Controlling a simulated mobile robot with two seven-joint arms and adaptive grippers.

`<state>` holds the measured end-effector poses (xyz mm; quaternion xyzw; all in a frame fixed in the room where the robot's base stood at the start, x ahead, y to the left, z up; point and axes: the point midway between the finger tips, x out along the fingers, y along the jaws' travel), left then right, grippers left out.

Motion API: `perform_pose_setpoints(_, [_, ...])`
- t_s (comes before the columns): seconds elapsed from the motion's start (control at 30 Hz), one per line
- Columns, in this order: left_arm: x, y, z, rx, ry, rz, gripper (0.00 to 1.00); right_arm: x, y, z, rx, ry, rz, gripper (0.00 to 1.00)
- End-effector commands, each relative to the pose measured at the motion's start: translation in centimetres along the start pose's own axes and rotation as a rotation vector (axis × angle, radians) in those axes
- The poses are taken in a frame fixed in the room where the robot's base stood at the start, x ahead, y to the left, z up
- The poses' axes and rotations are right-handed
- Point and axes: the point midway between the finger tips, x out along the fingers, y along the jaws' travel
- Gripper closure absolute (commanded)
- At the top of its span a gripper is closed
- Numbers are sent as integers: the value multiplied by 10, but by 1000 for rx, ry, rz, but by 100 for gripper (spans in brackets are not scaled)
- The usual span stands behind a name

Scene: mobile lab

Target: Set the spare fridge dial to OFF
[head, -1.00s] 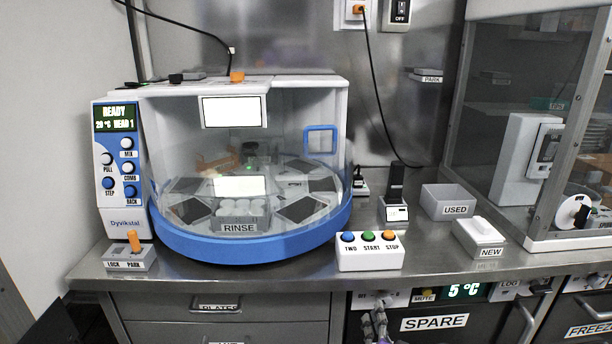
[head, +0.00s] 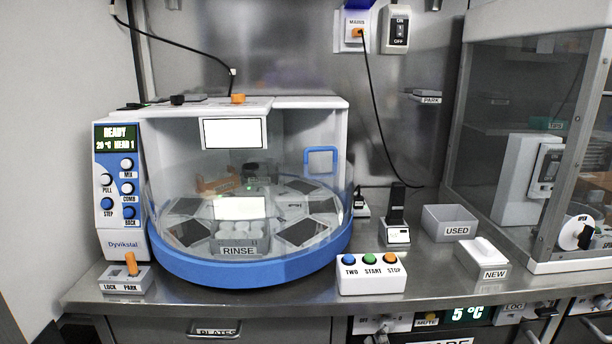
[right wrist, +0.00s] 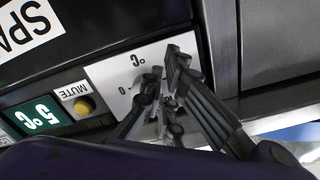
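The spare fridge's white control panel (head: 402,323) shows at the bottom edge of the head view, beside its 5 °C display (head: 467,314). The panel (right wrist: 122,76) appears turned over in the right wrist view, with the MUTE button (right wrist: 84,106) and the green display (right wrist: 38,115). My right gripper (right wrist: 168,82) has its dark fingertips at the panel where the dial sits, drawn fairly close together. The fingers largely hide the dial, so its setting and any grip on it cannot be made out. My left gripper is not in view.
Above the fridge, the steel counter (head: 300,293) holds the stainer (head: 240,262), a three-button box (head: 371,275), a USED bin (head: 450,222) and a NEW box (head: 482,259). A drawer handle (head: 214,328) is left of the panel.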

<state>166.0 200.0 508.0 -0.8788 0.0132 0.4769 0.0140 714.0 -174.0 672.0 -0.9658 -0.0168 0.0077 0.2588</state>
Motion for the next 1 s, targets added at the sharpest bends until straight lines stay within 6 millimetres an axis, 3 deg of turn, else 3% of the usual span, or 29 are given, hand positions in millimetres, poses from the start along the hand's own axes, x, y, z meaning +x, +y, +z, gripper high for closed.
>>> perform_pose_setpoints(0.03, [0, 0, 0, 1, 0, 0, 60, 2, 1, -8, -2, 17, 1, 100])
perform_pose_setpoints(1.0, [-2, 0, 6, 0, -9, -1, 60, 2, 26, -8, -3, 18, 2, 100])
